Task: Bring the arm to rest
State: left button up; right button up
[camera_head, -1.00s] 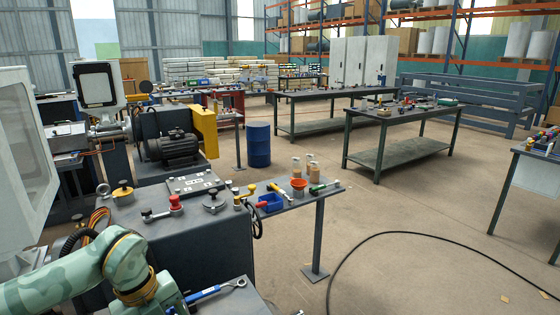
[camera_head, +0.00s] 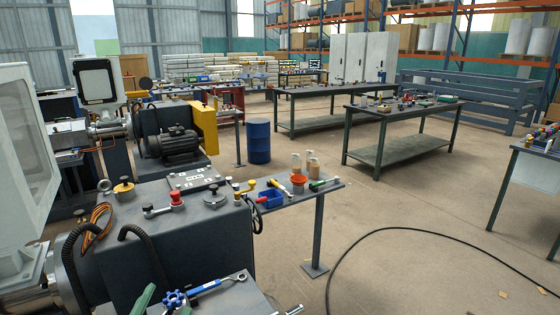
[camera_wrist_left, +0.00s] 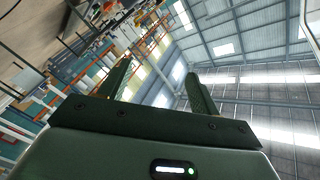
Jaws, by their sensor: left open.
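My left gripper (camera_head: 163,302) shows only in part at the bottom edge of the head view, as green finger pieces low and left of centre. The rest of my left arm is out of the head view. My right gripper is not in view.
A black cable (camera_head: 345,250) lies on open floor at right.

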pick_arm(q)
jog(key=s+a+f+n+g+y, duration=0.1)
jog(key=s+a+f+g+y, duration=0.1)
jog(key=s+a+f+g, duration=0.5)
jog(key=s+a+f+n+g+y, duration=0.1)
jog(key=s+a+f+g+y, duration=0.15)
jog(key=s+f+g, duration=0.5)
jog(key=s+d+f+h, duration=0.2)
jog(key=s+f, duration=0.2)
jog(key=f, duration=0.9)
jog(key=s+d+f+h, duration=0.1)
jog(key=s+d+f, duration=0.15)
jog(key=f, duration=1.15)
jog(key=s+f+n+g+h, duration=0.2)
jog(key=s+f+n, duration=0.1)
jog(key=s+f, duration=1.1)
jog(key=s, duration=0.4)
jog(key=shift+s+f, duration=0.35)
jog(key=shift+g, duration=0.25)
